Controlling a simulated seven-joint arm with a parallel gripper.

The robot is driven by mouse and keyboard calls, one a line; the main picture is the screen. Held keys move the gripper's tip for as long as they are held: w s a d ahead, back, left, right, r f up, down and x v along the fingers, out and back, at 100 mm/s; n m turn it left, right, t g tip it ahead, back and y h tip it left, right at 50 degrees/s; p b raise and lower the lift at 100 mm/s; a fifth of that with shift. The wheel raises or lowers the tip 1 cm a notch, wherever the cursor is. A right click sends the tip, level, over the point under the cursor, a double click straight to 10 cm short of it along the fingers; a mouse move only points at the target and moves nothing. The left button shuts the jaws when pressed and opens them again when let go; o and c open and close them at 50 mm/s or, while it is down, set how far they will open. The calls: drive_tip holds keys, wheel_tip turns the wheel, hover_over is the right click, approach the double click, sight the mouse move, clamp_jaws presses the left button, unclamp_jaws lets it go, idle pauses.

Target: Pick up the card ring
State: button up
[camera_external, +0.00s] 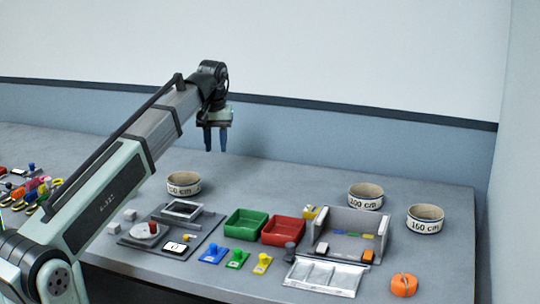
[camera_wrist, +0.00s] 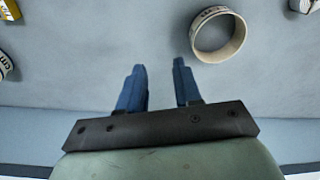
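Three round beige rings with white printed bands stand on the grey table: a left ring (camera_external: 183,184), a middle ring (camera_external: 365,197) marked 200 cm, and a right ring (camera_external: 425,219) that seems to read 160 cm. I cannot tell for certain which thing is the card ring. My gripper (camera_external: 215,150) hangs above the table, fingers down, to the right of and above the left ring in the outside view. In the wrist view my gripper (camera_wrist: 159,65) has its two blue fingers apart with nothing between them. One beige ring (camera_wrist: 218,35) shows right of the fingers, clear of them.
A green tray (camera_external: 245,214) and a red tray (camera_external: 283,218) sit mid-table. A grey open-fronted box (camera_external: 346,246), a silver tray (camera_external: 325,277) and an orange round item (camera_external: 404,284) are at right. Several small coloured items (camera_external: 38,187) lie far left. A wall bounds the back.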

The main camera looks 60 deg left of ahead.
drive_tip(key=w+d+m, duration=0.5)
drive_tip(key=w+d, duration=1.3)
drive_tip(key=w, duration=0.4)
drive_tip(key=m+h, duration=0.1)
drive_tip(key=m, duration=3)
hover_over(350, 190)
drive_tip(key=shift+g, duration=0.3)
drive_tip(key=f, duration=0.7)
drive_tip(key=shift+s+d+f, duration=0.15)
drive_tip(key=shift+d+f, duration=0.05)
drive_tip(key=shift+f, duration=0.15)
drive_tip(key=shift+w+a+f, duration=0.1)
drive_tip(key=shift+a+f, duration=0.05)
drive_tip(key=shift+f, duration=1.25)
drive_tip(key=shift+w+a+f, duration=0.1)
drive_tip(key=shift+f, duration=1.25)
clamp_jaws()
